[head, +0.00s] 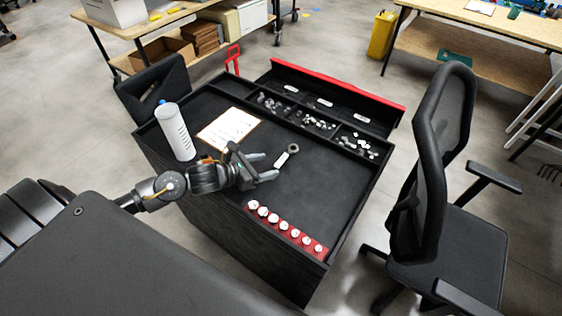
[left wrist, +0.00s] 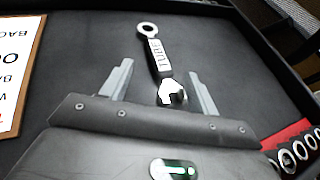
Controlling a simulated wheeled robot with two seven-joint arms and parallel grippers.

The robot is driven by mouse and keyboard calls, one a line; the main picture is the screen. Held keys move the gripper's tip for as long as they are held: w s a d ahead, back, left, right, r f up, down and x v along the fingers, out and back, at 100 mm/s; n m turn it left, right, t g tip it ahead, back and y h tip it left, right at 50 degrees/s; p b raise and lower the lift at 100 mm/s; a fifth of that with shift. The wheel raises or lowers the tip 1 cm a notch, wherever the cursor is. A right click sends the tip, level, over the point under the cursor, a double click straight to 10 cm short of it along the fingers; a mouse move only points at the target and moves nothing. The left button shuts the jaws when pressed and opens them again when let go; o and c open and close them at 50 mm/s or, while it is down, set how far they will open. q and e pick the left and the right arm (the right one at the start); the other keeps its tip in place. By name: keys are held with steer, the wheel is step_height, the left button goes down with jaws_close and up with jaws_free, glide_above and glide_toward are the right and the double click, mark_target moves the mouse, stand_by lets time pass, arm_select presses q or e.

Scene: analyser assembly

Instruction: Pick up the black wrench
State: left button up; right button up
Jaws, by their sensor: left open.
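The black wrench (head: 284,158) lies on the dark top of the cart (head: 225,180), right of my left gripper in the head view. In the left wrist view the wrench (left wrist: 156,58) has a ring end pointing away, a white label on its handle and a silver open jaw near my gripper. My left gripper (head: 268,166) is open and empty, its two fingers pointing toward the wrench. In the left wrist view the fingers of the left gripper (left wrist: 160,85) stand either side of the wrench's jaw end. My right gripper is not in view.
A red strip with several white-topped round pieces (head: 284,229) lies along the front edge. Bins with small parts (head: 318,122) line the back. A black chair (head: 440,180) stands right of the cart.

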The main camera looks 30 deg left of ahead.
mark_target(281, 161)
arm_select(q)
steer(key=shift+w+d+r+p, duration=0.1)
steer(key=shift+w+d+p, duration=0.05)
steer(key=shift+w+p, duration=0.15)
steer(key=p+x, duration=0.1)
steer(key=x, duration=0.2)
steer(key=shift+w+d, duration=0.2)
steer(key=shift+w, duration=0.2)
steer(key=shift+w+d+f+p, duration=0.2)
steer(key=shift+w+f+p, duration=0.1)
jaws_close()
